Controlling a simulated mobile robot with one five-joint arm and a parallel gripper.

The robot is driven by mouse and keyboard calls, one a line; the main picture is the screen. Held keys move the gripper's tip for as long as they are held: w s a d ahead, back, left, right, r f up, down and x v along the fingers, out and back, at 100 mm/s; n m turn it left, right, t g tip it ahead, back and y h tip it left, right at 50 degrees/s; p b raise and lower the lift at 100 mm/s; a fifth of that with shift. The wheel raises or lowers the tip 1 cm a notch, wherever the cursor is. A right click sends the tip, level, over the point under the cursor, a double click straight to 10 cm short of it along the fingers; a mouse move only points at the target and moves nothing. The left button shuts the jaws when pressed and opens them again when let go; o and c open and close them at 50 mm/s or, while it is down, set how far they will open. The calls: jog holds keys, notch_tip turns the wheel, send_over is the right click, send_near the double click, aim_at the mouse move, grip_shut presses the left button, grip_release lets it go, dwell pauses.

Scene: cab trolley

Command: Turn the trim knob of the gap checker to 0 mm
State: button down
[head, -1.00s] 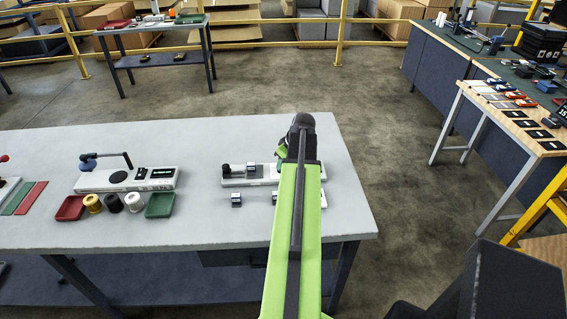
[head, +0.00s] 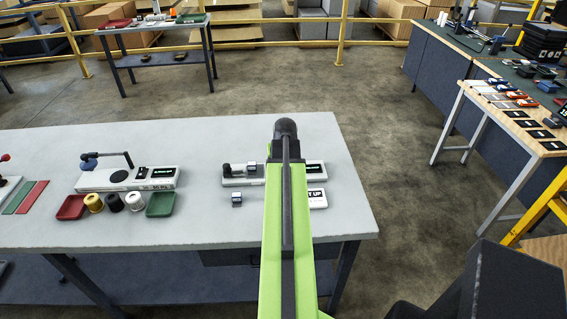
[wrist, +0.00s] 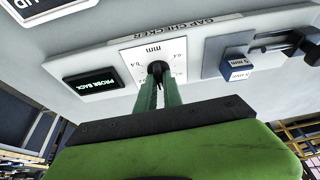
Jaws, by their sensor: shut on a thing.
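The gap checker is a low white plate (head: 232,183) on the grey bench, partly hidden by my arm in the head view. In the wrist view its plate (wrist: 200,38) carries a white dial face marked in mm, with the dark trim knob (wrist: 157,69) at its middle. My gripper (wrist: 158,84) is shut on the trim knob, its green fingers hiding part of the knob and dial; the pointer setting cannot be read. The checker's display (wrist: 93,80) reads "PROBE BACK". A blue-sided gauge block (wrist: 237,66) marked 5 mm sits by the black probe arm (wrist: 292,45).
A loose block (head: 237,199) and a sign (head: 317,198) reading "UP" lie in front of the checker. To the left stand another instrument (head: 125,178), spools and red and green trays (head: 160,205). The bench's right end is clear.

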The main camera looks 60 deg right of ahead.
jog(key=shift+a, duration=0.15)
dwell(0.4)
jog(key=c, duration=1.5)
grip_release()
jog(key=p+v, duration=1.6)
jog(key=v, duration=0.1)
jog(key=shift+w+r, duration=0.1)
jog(key=shift+r, duration=0.1)
